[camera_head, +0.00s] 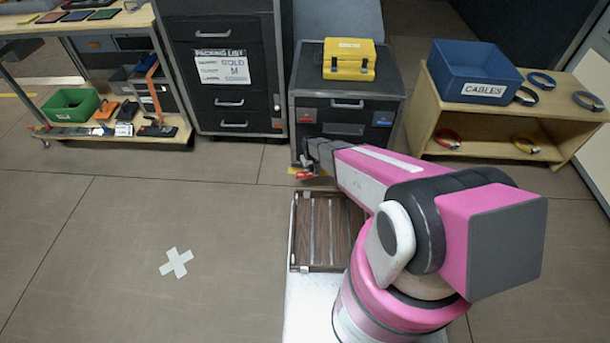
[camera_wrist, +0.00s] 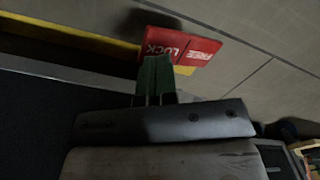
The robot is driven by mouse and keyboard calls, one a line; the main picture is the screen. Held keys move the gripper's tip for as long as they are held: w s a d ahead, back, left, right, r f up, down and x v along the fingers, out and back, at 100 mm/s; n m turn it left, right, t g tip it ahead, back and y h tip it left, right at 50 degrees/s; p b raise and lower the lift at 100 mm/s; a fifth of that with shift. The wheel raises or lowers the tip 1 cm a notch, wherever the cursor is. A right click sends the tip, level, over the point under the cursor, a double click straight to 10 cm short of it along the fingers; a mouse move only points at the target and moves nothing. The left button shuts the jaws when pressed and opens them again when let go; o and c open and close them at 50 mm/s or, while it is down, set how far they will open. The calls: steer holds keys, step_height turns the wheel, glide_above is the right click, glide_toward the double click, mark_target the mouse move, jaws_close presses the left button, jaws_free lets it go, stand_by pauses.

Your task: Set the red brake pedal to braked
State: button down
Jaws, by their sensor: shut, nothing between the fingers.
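The red brake pedal (camera_wrist: 190,47) shows in the wrist view as a flat red plate with white FREE and LOCK lettering. It sticks out low at the foot of the dark drawer cabinet (camera_head: 345,110). In the head view only a small red part of the pedal (camera_head: 303,175) shows below my gripper. My gripper's green fingertips (camera_wrist: 157,76) are shut together, empty, and overlap the pedal's near edge in the wrist view. I cannot tell whether they touch it. Which way the pedal is set is not clear.
A yellow case (camera_head: 348,62) stands on the cabinet. A wooden slatted piece (camera_head: 328,232) lies on my base. A low wooden shelf (camera_head: 435,115) with a blue CABLES bin (camera_head: 475,68) stands to the right. Open floor with a white cross (camera_head: 176,263) lies to the left.

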steer(key=shift+f, duration=1.55)
stand_by(0.9)
steer(key=shift+r, duration=3.55)
